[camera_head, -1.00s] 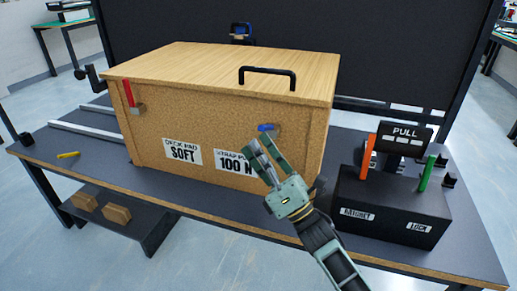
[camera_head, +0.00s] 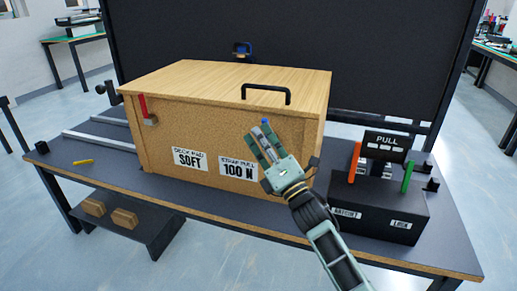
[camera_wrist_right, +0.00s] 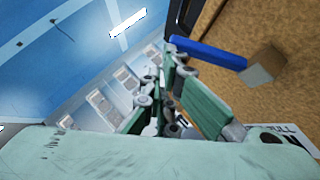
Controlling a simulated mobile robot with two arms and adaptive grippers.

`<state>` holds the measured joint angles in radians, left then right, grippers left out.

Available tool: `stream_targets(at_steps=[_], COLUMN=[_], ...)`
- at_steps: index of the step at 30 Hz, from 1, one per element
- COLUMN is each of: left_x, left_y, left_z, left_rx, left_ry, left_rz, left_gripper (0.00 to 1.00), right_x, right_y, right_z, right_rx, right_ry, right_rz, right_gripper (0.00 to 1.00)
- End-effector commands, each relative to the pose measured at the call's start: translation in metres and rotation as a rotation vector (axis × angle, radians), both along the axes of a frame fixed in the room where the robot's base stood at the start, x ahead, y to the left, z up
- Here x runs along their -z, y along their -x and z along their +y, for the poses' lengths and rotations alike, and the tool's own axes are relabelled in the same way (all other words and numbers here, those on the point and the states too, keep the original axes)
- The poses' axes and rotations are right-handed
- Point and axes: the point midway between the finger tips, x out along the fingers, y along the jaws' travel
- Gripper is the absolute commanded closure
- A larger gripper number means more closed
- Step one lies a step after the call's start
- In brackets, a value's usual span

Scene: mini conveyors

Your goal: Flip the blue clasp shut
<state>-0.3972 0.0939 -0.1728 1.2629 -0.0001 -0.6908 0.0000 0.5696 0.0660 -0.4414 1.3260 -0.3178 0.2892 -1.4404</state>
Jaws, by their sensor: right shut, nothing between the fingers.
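The blue clasp (camera_head: 265,121) is on the front face of the large cork-coloured box (camera_head: 205,135), right of its middle. In the head view my right gripper (camera_head: 258,131) covers most of it, and only a small blue part shows above the fingers. In the right wrist view the clasp is a blue bar (camera_wrist_right: 208,52) standing out from a grey block (camera_wrist_right: 264,67) on the box face. The right gripper (camera_wrist_right: 166,72) is shut and empty, its fingertips close to the bar's free end. I cannot tell whether they touch. My left gripper is out of view.
A red clasp (camera_head: 143,105) stands upright at the box's front left. A black handle (camera_head: 266,94) is on the lid. A black control box (camera_head: 375,207) with orange and green levers stands right of the box. A yellow piece (camera_head: 83,162) lies at the table's left.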

Motion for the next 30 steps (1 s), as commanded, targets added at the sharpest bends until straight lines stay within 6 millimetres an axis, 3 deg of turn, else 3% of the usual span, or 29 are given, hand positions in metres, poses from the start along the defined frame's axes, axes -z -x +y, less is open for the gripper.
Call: stream_targets(at_steps=[12,30], left_x=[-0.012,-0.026], left_y=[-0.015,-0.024], left_z=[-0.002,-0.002], left_rx=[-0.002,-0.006], left_ry=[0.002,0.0], left_rz=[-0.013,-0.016], left_gripper=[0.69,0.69], right_x=[-0.024,-0.033], right_y=[-0.018,-0.028], right_z=[-0.006,-0.009], right_rx=[0.0,0.0], right_ry=[0.001,0.001], right_rz=[-0.002,-0.001], right_gripper=[1.0,1.0])
